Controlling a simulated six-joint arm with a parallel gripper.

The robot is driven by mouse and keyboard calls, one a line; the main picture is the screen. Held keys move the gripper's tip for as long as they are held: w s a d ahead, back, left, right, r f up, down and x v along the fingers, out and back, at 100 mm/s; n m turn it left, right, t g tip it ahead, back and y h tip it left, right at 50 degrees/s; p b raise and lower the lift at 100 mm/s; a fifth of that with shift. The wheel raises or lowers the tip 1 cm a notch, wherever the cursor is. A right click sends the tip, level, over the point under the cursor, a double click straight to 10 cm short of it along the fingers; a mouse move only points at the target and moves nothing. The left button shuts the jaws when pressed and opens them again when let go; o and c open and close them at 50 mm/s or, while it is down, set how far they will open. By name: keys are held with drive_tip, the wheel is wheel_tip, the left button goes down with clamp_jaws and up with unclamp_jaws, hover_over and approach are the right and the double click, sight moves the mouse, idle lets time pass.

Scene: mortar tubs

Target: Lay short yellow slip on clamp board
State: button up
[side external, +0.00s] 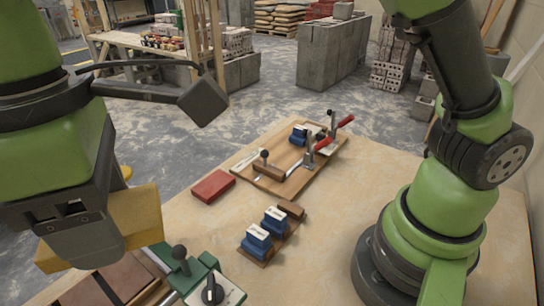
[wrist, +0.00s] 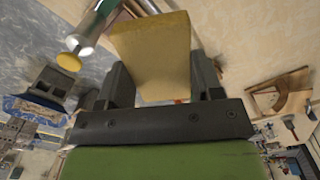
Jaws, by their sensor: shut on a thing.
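My gripper (side external: 92,240) is large in the left foreground of the side view, shut on a yellow slip (side external: 148,218). The slip is held above the bench's near left area, partly hidden by the gripper in the side view. In the wrist view, the yellow slip (wrist: 152,52) stands out between the two dark fingers of my gripper (wrist: 162,78). The clamp board (side external: 262,186) is a wooden board on the bench, well apart to the right and behind the gripper.
A red slip (side external: 213,186) lies left of the clamp board. Two blue, white-topped blocks (side external: 257,241) sit on a small wooden board in front. A green device with a black knob (side external: 180,254) stands at the near left. Bare bench lies between the boards and my base.

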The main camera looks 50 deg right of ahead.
drive_tip(key=w+d+m, duration=0.8)
drive_tip(key=w+d, duration=0.1)
drive_tip(key=d, duration=0.1)
drive_tip(key=m, duration=2.2)
hover_over(282, 157)
drive_tip(key=f, duration=0.2)
wheel_tip(282, 157, down, 21)
drive_tip(key=shift+f, duration=0.1)
drive_tip(key=o, duration=0.7)
drive_tip(key=shift+f, duration=0.1)
drive_tip(key=shift+c, duration=0.2)
drive_tip(key=shift+o, duration=0.9)
